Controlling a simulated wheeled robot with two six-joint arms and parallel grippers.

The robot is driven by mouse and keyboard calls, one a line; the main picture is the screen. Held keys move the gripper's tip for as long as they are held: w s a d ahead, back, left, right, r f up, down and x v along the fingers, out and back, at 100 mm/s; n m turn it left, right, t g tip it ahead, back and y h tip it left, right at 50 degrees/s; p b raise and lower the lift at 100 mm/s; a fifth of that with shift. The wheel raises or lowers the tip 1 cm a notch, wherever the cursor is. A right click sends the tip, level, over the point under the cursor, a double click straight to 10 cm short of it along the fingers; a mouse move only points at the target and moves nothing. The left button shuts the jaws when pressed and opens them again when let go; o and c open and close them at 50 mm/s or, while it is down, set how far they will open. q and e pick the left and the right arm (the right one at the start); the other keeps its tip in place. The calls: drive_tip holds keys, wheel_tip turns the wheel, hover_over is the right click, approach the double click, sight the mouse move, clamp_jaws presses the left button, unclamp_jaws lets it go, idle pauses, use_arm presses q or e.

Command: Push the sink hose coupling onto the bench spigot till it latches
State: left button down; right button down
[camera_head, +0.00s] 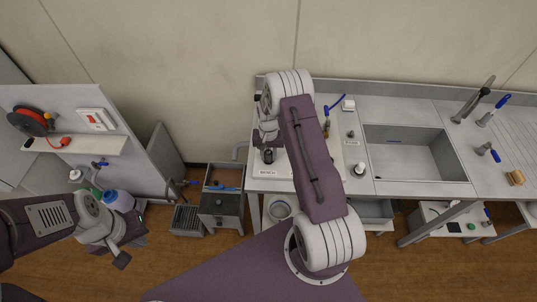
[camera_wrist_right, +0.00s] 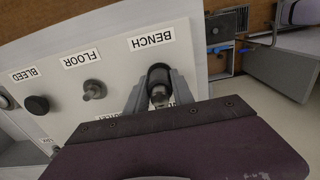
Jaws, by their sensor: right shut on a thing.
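My right gripper (camera_wrist_right: 155,92) is shut on a dark cylindrical coupling (camera_wrist_right: 158,75) with a grey metal end facing the wrist camera. The coupling is beside the BENCH label (camera_wrist_right: 152,40) on the pale panel. The bench spigot itself is hidden, so I cannot tell whether the coupling is seated or latched. In the head view the right gripper (camera_head: 268,138) is partly behind my arm, with the dark coupling (camera_head: 268,155) at its tips. My left gripper (camera_head: 130,243) is low at the left, away from the bench; its jaws are unclear.
In the head view, a sink basin (camera_head: 410,160) is to the right, and a grey bin (camera_head: 220,210) stands on the floor left of the bench.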

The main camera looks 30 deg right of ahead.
sight(269, 149)
drive_tip(key=shift+f, duration=0.25)
drive_tip(key=c, duration=1)
unclamp_jaws()
drive_tip(key=shift+r+b, duration=0.35)
drive_tip(key=shift+r, duration=0.05)
wheel_tip(269, 149, up, 8)
drive_tip(key=shift+r+b, duration=0.2)
drive_tip(key=shift+b, duration=0.85)
